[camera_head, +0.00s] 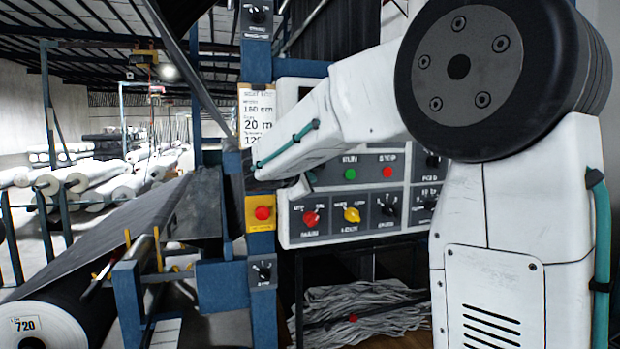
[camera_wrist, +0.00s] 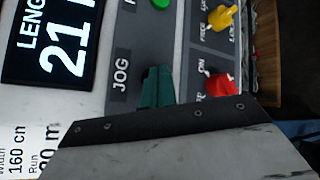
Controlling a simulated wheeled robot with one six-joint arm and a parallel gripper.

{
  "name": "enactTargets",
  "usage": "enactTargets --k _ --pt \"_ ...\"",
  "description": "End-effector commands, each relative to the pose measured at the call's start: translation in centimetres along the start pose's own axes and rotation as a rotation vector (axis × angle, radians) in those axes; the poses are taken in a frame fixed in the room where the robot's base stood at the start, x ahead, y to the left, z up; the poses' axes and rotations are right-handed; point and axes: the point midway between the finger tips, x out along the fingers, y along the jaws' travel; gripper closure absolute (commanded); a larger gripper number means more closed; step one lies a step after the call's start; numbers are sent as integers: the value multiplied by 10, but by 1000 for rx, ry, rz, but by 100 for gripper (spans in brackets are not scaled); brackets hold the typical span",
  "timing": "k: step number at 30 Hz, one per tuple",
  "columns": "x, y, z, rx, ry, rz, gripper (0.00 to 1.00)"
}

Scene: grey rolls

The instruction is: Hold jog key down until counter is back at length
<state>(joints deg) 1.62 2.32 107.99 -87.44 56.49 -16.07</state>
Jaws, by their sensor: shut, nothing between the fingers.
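The counter (camera_wrist: 52,42) shows in the wrist view under a cut-off "LENG" label. It reads 21, with the rest of the reading cut off. The JOG label (camera_wrist: 120,75) is on the grey panel below the counter's edge. My gripper (camera_wrist: 155,88) is shut, its green fingertips beside the JOG label, over where the key sits. The key itself is hidden behind them, and I cannot tell whether they touch or press it. In the head view my arm covers the counter and the jog key.
A red knob (camera_wrist: 221,86) and a yellow knob (camera_wrist: 222,18) sit close by my fingers. The head view shows a green start button (camera_head: 350,174), a red stop button (camera_head: 387,172), a red button on a yellow box (camera_head: 262,213), and a card (camera_head: 257,118) reading 160 cm and 20 m.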

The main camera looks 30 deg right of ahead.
Motion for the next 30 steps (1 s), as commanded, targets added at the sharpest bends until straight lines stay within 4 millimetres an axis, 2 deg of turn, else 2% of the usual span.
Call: enactTargets --k 30 --pt "6 4 -4 0 0 0 100"
